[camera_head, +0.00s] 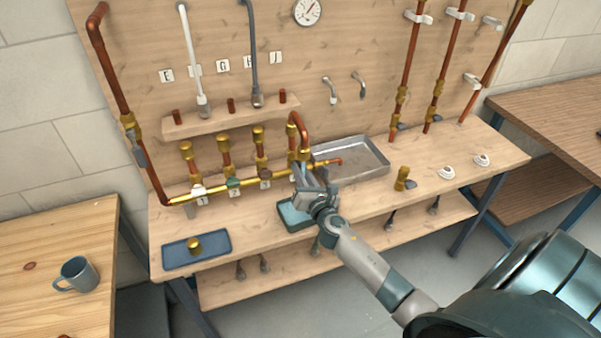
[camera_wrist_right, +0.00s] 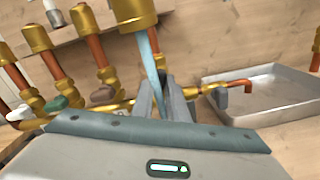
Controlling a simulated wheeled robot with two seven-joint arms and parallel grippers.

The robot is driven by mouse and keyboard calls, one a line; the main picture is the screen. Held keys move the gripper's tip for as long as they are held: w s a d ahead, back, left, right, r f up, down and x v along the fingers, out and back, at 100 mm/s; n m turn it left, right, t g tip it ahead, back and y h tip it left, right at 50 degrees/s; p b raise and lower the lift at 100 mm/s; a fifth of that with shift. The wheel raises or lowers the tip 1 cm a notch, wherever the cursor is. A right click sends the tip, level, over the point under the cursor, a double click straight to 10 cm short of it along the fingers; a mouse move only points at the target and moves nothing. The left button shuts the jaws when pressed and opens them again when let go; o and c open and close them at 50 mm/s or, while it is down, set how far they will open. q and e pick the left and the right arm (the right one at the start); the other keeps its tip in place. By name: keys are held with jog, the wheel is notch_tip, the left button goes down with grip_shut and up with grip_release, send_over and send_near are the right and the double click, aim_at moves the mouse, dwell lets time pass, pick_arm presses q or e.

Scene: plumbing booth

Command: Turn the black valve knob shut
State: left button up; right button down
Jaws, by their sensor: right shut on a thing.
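My right gripper (camera_head: 306,170) reaches the lower part of the fourth brass-and-copper riser (camera_head: 292,131), at the right end of the valve row. Its fingers also show in the wrist view (camera_wrist_right: 165,98), close together in front of the brass pipe. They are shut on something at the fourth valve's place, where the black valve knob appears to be. The other valves carry a white knob (camera_head: 198,190), a green knob (camera_head: 233,183) and a brown knob (camera_head: 265,174). My left gripper is out of view.
A metal tray (camera_head: 372,172) lies right of the gripper, under the pipe's outlet. A teal bin (camera_head: 288,216) is just below the gripper. A blue tray (camera_head: 219,255) with a brass fitting (camera_head: 194,245) lies front left. A loose brass piece (camera_head: 402,178) stands right.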

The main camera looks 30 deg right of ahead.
jog(key=m, duration=0.4)
jog(key=m+b, duration=0.1)
jog(key=m, duration=0.4)
jog(key=m+b, duration=0.1)
jog(key=m, duration=0.3)
jog(key=shift+w+d+r+m, duration=0.1)
jog(key=shift+d+r+m, duration=0.15)
jog(key=shift+m, duration=0.05)
dwell(0.3)
jog(key=c, duration=1.8)
grip_release()
jog(key=shift+c, duration=0.2)
jog(key=shift+o, duration=0.5)
jog(key=shift+f, duration=0.1)
jog(key=shift+f, duration=0.1)
